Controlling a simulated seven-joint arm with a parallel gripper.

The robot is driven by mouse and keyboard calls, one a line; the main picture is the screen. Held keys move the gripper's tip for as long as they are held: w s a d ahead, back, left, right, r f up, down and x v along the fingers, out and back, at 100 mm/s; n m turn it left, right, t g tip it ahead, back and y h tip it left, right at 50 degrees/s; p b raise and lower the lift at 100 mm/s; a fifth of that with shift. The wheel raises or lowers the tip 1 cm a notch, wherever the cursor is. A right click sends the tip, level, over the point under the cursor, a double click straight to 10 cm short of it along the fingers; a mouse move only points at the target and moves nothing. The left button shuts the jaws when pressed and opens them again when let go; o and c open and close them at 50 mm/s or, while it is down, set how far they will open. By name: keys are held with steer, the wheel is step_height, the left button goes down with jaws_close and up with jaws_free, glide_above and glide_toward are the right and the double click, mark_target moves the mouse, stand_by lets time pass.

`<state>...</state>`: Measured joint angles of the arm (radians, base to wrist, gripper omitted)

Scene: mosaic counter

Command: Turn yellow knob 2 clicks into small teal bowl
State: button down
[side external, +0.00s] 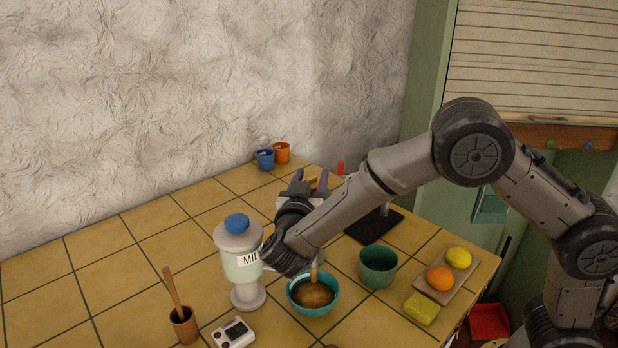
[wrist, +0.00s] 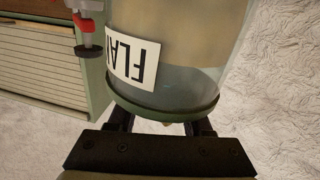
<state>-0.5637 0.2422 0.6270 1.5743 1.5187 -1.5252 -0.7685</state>
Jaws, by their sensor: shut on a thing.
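My gripper (side external: 310,181) is behind the forearm in the side view, its fingers on either side of a small yellow piece, apparently the yellow knob (side external: 312,184). In the wrist view, my gripper (wrist: 161,124) is shut under the green-rimmed base of a clear dispenser (wrist: 180,88) labelled "FLA…"; the knob is mostly hidden there. A teal bowl (side external: 333,295) with brown contents stands on the counter in front of my forearm. A tan upright strip shows above it; I cannot tell whether it is a handle or falling material.
A milk dispenser (side external: 240,265) with a blue lid stands left of my wrist. A green cup (side external: 377,268), a board (side external: 458,281) with fruit, and a yellow-green sponge (side external: 422,308) lie right. A brown cup (side external: 184,325) and a white device (side external: 233,334) are front left. The far-left tiles are clear.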

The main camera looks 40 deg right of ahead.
steer(key=shift+r+m+g, duration=0.15)
steer(key=shift+m+g, duration=0.15)
steer(key=shift+c, duration=1.6)
jaws_free()
steer(key=v, duration=1.3)
steer(key=shift+s+a+f, duration=0.2)
steer(key=shift+a, duration=0.15)
steer(key=shift+d, duration=0.1)
